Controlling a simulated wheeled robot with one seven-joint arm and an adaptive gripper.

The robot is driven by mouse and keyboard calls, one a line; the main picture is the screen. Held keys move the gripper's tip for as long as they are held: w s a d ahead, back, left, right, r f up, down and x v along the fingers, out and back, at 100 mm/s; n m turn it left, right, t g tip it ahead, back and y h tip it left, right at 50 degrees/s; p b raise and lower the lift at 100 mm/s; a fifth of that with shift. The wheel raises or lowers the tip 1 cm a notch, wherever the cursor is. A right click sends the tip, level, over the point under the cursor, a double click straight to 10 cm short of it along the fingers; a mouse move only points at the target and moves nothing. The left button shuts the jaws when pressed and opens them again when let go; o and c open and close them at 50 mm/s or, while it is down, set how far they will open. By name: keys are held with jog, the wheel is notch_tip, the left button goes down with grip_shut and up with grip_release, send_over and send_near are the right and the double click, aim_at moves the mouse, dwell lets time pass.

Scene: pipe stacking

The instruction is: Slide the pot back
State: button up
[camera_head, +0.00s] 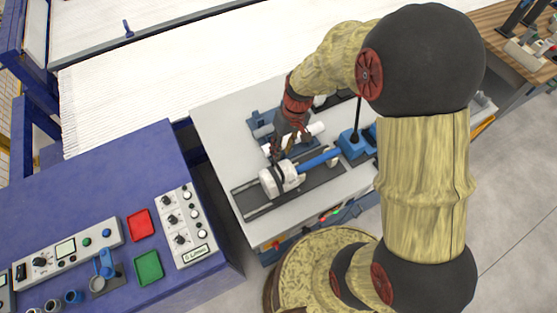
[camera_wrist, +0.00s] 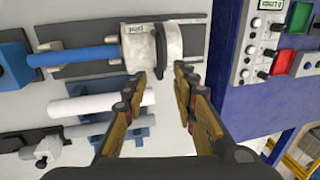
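The pot is a white cylinder with a wider white flange, attached to a blue rod. It sits on a dark grey rail in the head view (camera_head: 281,178). In the wrist view the pot (camera_wrist: 138,42) carries a "pot" label, with the flange (camera_wrist: 172,42) at its right end. My gripper (camera_head: 283,153) is beside the pot, on its far side in the head view. In the wrist view the two fingers (camera_wrist: 163,74) are spread apart with nothing between them, their tips just below the flange. I cannot tell whether they touch it.
The blue rod (camera_head: 319,160) runs from the pot to a blue block (camera_head: 353,145). A white pipe (camera_wrist: 95,106) lies on blue supports beside my gripper. A blue control desk (camera_head: 75,185) with red and green trays stands left of the table. The table's left part (camera_head: 218,140) is clear.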

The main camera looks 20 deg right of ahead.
aim_at(277, 165)
jog(key=f, duration=0.3)
jog(key=a+f, duration=0.1)
jog(key=f, duration=0.2)
jog(key=shift+s+a+f, duration=0.1)
jog(key=shift+a+f, duration=0.05)
jog(key=shift+f, duration=0.25)
jog(key=shift+c, duration=0.7)
grip_shut()
